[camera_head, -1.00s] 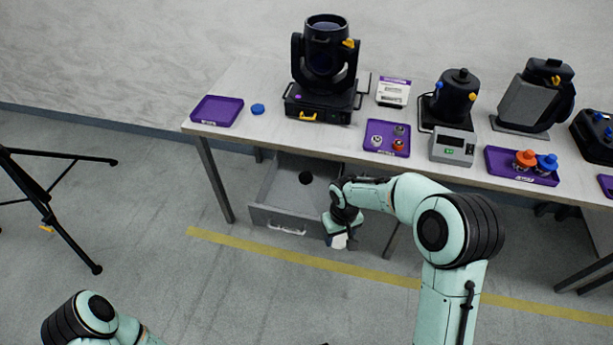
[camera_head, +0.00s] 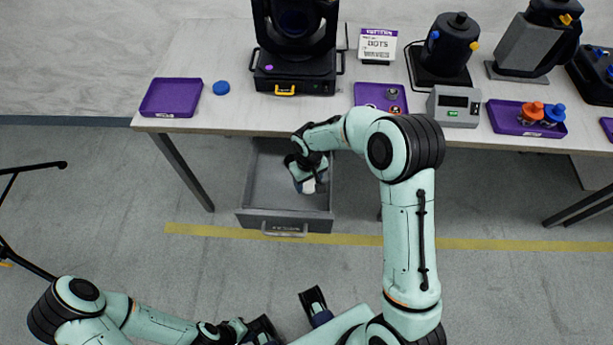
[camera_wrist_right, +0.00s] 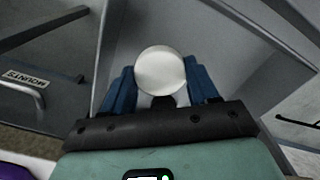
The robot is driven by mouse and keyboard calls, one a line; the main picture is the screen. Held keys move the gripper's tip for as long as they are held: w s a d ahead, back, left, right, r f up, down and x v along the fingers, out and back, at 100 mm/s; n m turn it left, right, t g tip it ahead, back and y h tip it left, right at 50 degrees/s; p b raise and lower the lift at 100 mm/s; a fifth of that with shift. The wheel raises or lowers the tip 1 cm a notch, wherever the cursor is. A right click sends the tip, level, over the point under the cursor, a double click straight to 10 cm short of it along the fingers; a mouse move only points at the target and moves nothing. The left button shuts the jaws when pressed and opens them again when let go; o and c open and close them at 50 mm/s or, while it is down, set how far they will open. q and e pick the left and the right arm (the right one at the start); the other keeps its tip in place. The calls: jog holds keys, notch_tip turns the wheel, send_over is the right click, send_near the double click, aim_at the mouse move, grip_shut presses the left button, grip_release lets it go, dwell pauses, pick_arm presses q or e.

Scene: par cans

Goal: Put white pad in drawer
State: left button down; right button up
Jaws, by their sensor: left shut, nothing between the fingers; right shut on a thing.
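The white pad (camera_wrist_right: 161,71) is a round white disc between the blue fingers of my right gripper (camera_wrist_right: 162,92), which is shut on it. In the head view the right gripper (camera_head: 311,186) is over the open grey drawer (camera_head: 256,190), towards its right side, with a bit of white at its tip. I cannot tell how high the pad is above the drawer floor. The drawer's front and handle (camera_head: 284,230) face the near side. My left gripper (camera_head: 262,329) is low in the head view, far from the drawer, shut and empty.
The table (camera_head: 225,115) above the drawer holds purple trays (camera_head: 171,97), a blue round pad (camera_head: 221,88), a black stage light (camera_head: 295,68) and a grey box with a display (camera_head: 454,106). The drawer's left part looks clear; my right arm hides some of its inside.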

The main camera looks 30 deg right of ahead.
jog(key=b, duration=0.3)
send_over(308, 196)
notch_tip(308, 196, down, 5)
jog(key=shift+r, duration=0.1)
jog(key=shift+f, duration=0.6)
jog(key=shift+f+b, duration=0.6)
jog(key=shift+b, duration=0.1)
jog(key=o, duration=1.1)
notch_tip(308, 196, up, 14)
jog(key=shift+f+p, duration=0.25)
jog(key=shift+p, duration=0.55)
